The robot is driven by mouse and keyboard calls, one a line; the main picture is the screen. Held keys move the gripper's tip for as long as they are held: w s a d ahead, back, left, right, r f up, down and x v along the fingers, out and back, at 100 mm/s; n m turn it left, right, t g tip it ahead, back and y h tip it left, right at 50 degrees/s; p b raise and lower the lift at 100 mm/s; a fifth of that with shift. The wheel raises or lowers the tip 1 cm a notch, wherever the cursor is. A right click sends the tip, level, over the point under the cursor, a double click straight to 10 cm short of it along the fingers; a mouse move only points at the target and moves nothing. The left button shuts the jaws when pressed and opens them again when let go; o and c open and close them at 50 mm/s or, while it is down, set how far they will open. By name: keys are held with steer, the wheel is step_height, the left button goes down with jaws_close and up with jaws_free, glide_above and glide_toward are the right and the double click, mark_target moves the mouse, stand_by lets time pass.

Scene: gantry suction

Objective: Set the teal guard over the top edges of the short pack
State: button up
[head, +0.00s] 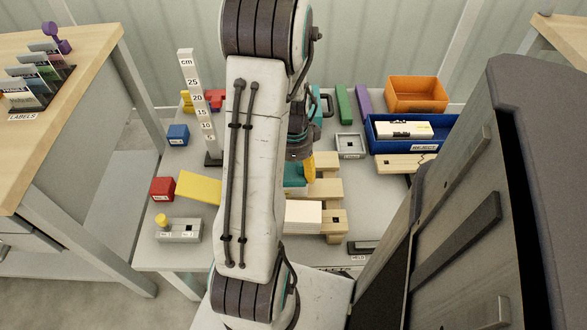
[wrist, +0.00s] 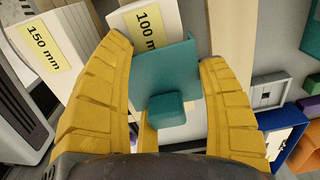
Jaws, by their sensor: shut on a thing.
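The teal guard (wrist: 163,68), a folded plate with a block-shaped knob, is between the yellow fingers of my gripper (wrist: 166,58) in the wrist view. My gripper is shut on it. The guard overlaps the near end of the pale pack labelled 100 mm (wrist: 150,25) in that view; I cannot tell whether they touch. A pack labelled 150 mm (wrist: 55,45) lies to its left. In the head view my gripper (head: 307,165) is partly behind my arm, and some teal of the guard (head: 294,177) shows beside it, above a pale pack (head: 303,215).
Wooden pallet boards (head: 328,188) lie around the packs. A cm height gauge (head: 192,100) stands left of my arm. A yellow plate (head: 200,188) and red block (head: 162,188) lie at left. A blue reject bin (head: 412,146) and orange bin (head: 417,95) stand at right.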

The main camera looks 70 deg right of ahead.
mark_target(293, 170)
steer(key=shift+f, duration=0.35)
steer(key=o, duration=1)
steer(key=shift+o, duration=0.2)
steer(key=shift+r, duration=0.1)
step_height(293, 170, up, 12)
stand_by(0.4)
